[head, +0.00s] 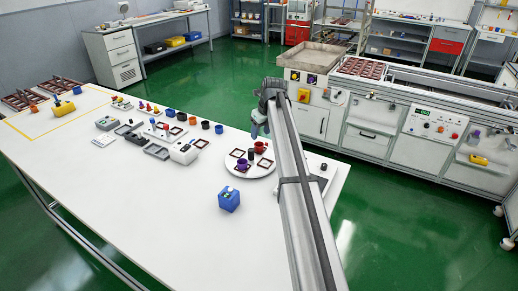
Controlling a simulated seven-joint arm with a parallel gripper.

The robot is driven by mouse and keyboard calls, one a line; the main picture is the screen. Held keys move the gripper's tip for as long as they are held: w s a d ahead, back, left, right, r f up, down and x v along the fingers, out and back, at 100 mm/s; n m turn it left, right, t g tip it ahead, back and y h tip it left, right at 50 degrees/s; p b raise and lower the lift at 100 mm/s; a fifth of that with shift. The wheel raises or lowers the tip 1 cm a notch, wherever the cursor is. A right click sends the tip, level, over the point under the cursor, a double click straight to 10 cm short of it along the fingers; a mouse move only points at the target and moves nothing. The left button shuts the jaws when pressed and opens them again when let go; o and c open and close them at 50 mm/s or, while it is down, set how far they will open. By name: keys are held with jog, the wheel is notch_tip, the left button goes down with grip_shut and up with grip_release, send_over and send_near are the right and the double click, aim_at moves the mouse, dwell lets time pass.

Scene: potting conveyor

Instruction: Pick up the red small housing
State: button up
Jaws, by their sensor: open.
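A red cup-like part (265,163) lies on a round white tray (260,174) on the right part of the white table, beside a purple part (242,165). I cannot tell from shape alone which is the red small housing. My gripper (254,133) hangs above the table just behind the round tray, apart from both red parts. It is open and appears empty; its fingertips are small and partly hidden by my arm.
A blue box (229,200) stands in front of the round tray. A yellow part (63,107) lies at far left. The front of the table is clear. A conveyor bench (390,110) stands behind, across a gap.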

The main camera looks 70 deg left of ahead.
aim_at(260, 143)
jog(key=shift+d+x, duration=0.2)
jog(key=shift+x, duration=1.35)
jog(key=shift+d+x, duration=0.15)
jog(key=shift+x, duration=1.4)
jog(key=shift+w+f, duration=0.1)
jog(key=shift+w, duration=0.05)
jog(key=c, duration=0.8)
